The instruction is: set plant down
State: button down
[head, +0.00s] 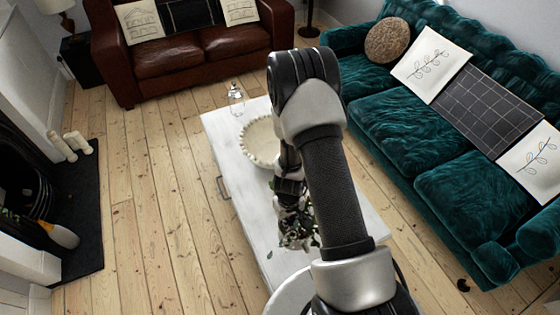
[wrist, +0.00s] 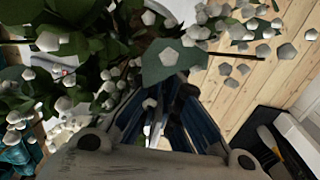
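The plant (head: 298,228), with dark green leaves and small white flowers, shows beside my arm in the head view, over the white table (head: 228,150). I cannot tell whether it touches the tabletop. Its foliage (wrist: 110,60) fills much of the wrist view, very close to the camera. My gripper (head: 290,190) is directly above the plant in the head view, partly hidden by my arm. In the wrist view my gripper (wrist: 172,95) reaches in among the leaves. The leaves hide the fingertips, so their grip is unclear. The plant's pot is not clearly visible.
A cream scalloped bowl (head: 259,140) and a glass item (head: 236,93) stand toward the table's far end. A green sofa (head: 440,165) is on the right, a brown leather sofa (head: 185,55) behind. A fireplace hearth (head: 85,200) is left, with open floorboards (head: 155,200) between.

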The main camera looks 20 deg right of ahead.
aim_at(290, 237)
jog(key=shift+s+d+r, duration=0.1)
jog(key=shift+s+d, duration=0.15)
jog(key=shift+d, duration=0.15)
jog(key=shift+d+f, duration=0.15)
jog(key=shift+f, duration=0.1)
notch_tip(290, 237, down, 14)
jog(key=b, duration=1.2)
jog(key=shift+f, duration=0.25)
notch_tip(290, 237, down, 5)
jog(key=b, duration=0.3)
jog(key=shift+f, duration=0.3)
jog(key=c, duration=2.3)
grip_release()
jog(key=shift+f, duration=0.1)
jog(key=o, duration=0.5)
jog(key=shift+s, duration=0.1)
